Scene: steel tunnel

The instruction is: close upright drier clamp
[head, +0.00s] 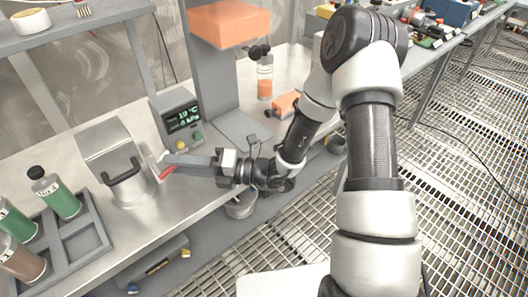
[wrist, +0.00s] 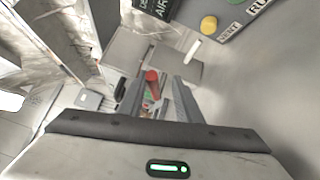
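The drier appears to be the squat steel unit (head: 117,160) with a black loop handle (head: 122,172) on the bench at left in the head view. A red-tipped lever (head: 167,172), likely its clamp, shows at its right side. The red tip also appears in the wrist view (wrist: 152,80). My gripper (head: 163,160) reaches left along the bench, its fingertips beside the red tip. In the wrist view my gripper (wrist: 160,85) has its two fingers apart, with the red tip seen between them. I cannot tell whether they touch it. The lever's base is mostly hidden.
A control box (head: 180,118) with a green display stands just behind my fingers. A grey rack (head: 82,238) with green bottles (head: 58,194) is at front left. A grey column (head: 208,75) and a clear bottle with orange contents (head: 265,80) stand behind my arm.

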